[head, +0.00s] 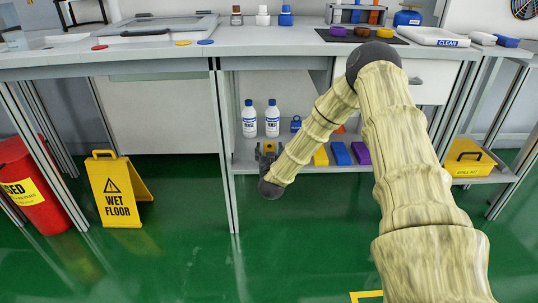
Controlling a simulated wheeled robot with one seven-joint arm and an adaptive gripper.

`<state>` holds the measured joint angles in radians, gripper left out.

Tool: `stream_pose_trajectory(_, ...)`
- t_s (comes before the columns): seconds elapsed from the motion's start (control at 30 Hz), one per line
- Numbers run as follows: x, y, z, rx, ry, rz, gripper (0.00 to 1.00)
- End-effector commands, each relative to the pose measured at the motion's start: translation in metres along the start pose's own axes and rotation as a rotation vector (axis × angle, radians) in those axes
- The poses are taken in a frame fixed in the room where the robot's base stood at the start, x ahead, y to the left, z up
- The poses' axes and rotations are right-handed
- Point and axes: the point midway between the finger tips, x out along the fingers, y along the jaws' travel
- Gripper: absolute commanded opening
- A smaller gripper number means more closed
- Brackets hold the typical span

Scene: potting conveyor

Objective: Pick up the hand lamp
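My arm reaches down to the low shelf (243,160) under the bench. My gripper (267,152) is at the shelf's front edge, in front of the two white bottles with blue caps. It is small and dark here, and I cannot tell whether its fingers are open or shut. Small yellow patches show at the gripper; I cannot tell whether they belong to the hand lamp. I cannot make out the hand lamp for certain anywhere. My forearm hides part of the shelf to the right.
On the shelf are white bottles (249,119), a small blue item (296,124), and yellow, blue (341,154) and purple blocks. A yellow box (468,158) stands at right. A table leg (225,150), a wet-floor sign (118,190) and a red bin (35,190) stand left.

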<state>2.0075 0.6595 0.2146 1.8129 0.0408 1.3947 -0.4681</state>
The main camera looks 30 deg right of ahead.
Motion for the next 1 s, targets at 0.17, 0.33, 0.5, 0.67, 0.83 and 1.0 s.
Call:
stream_pose_trajectory(0.17, 0.000, 0.000, 0.000, 0.000, 0.000, 0.000, 0.27)
stream_pose_trajectory(0.33, 0.000, 0.000, 0.000, 0.000, 0.000, 0.000, 0.18)
stream_pose_trajectory(0.5, 0.000, 0.000, 0.000, 0.000, 0.000, 0.000, 0.18)
stream_pose_trajectory(0.67, -0.001, -0.001, -0.009, 0.000, 0.001, -0.001, 0.18)
stream_pose_trajectory(0.83, -0.002, -0.001, -0.030, -0.001, 0.001, -0.001, 0.18)
stream_pose_trajectory(1.0, -0.013, 0.019, -0.040, -0.002, -0.003, 0.002, 0.18)
